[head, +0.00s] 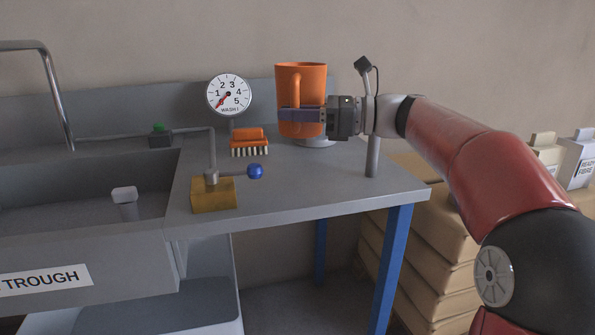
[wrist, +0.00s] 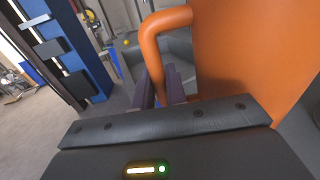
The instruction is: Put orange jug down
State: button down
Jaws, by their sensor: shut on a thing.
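The orange jug (head: 302,85) is upright over the back right part of the grey bench. Its handle faces the head camera. My gripper (head: 299,115) reaches in from the right, its dark fingers level across the jug's lower part and shut on the handle. In the wrist view the jug's body (wrist: 262,50) fills the right side, and its handle (wrist: 152,50) runs down to my fingers (wrist: 170,86). A pale round disc (head: 316,143) shows below the jug. I cannot tell whether the jug's bottom touches it.
An orange brush (head: 249,141) and a wash dial (head: 229,94) are left of the jug. A yellow block with a lever and blue knob (head: 214,193) stands at the front. A grey post (head: 372,150) rises at right. The bench (head: 310,185) is bare in front. The trough (head: 85,195) lies left.

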notch_tip(320, 180, down, 10)
jog(key=shift+r+b, duration=0.25)
jog(key=shift+b, duration=0.6)
jog(key=shift+f, duration=0.1)
jog(key=c, duration=1.4)
grip_release()
jog(key=shift+f, duration=0.1)
jog(key=shift+c, duration=0.2)
jog(key=shift+r, duration=0.2)
jog(key=d, duration=0.4)
jog(key=s+d, duration=0.1)
jog(key=d, duration=0.3)
jog(key=d+p, duration=0.1)
jog(key=d, duration=0.3)
jog(key=shift+s, duration=0.2)
